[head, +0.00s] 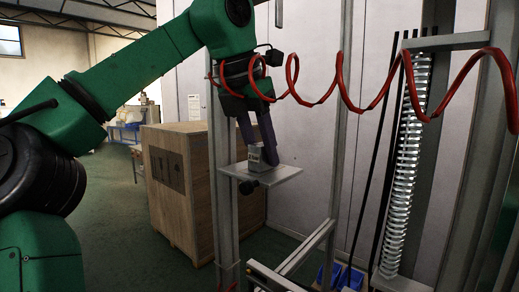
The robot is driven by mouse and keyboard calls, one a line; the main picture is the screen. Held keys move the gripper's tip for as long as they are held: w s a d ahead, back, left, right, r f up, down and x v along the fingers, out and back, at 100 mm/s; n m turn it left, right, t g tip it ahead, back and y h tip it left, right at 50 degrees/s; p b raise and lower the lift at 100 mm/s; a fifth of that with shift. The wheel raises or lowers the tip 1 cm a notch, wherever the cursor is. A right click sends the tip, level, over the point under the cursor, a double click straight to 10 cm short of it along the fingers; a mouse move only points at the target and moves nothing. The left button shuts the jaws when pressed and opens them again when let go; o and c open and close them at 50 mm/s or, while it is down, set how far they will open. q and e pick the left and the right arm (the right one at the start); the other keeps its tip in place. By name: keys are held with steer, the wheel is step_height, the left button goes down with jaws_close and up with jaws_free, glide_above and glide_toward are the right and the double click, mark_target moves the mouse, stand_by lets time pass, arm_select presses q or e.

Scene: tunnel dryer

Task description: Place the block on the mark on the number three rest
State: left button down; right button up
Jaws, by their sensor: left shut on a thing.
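A small light grey block (256,160) is at the flat grey rest plate (284,174), which juts from an upright metal post. My left gripper (259,146) points down and is shut on the block, with its dark fingers around the block's upper part. The block looks upright over the plate's left half. I cannot tell whether its underside touches the plate. No mark or number can be made out on the plate. My right gripper is out of view.
A red coiled hose (339,78) runs across in front, close to the gripper. A large wooden crate (177,190) stands behind the post. Blue bins (342,277) sit low down.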

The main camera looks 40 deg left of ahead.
mark_target(258, 145)
arm_select(q)
steer(key=c, duration=0.6)
jaws_free()
steer(key=shift+w+f, duration=0.1)
steer(key=shift+w, duration=0.25)
steer(key=shift+o, duration=0.4)
steer(key=shift+w, duration=0.1)
steer(key=shift+s+r, duration=0.2)
steer(key=shift+s, duration=0.3)
steer(key=shift+s+r, duration=0.15)
steer(key=shift+r, duration=0.45)
steer(key=v, duration=0.3)
steer(key=shift+s+r+b, duration=0.15)
steer(key=shift+s+b, duration=0.2)
steer(key=shift+s, duration=0.05)
steer(key=s, duration=1.1)
steer(key=shift+s+d+r+p, duration=0.15)
steer(key=shift+s+d+p, duration=0.05)
steer(key=shift+p, duration=0.25)
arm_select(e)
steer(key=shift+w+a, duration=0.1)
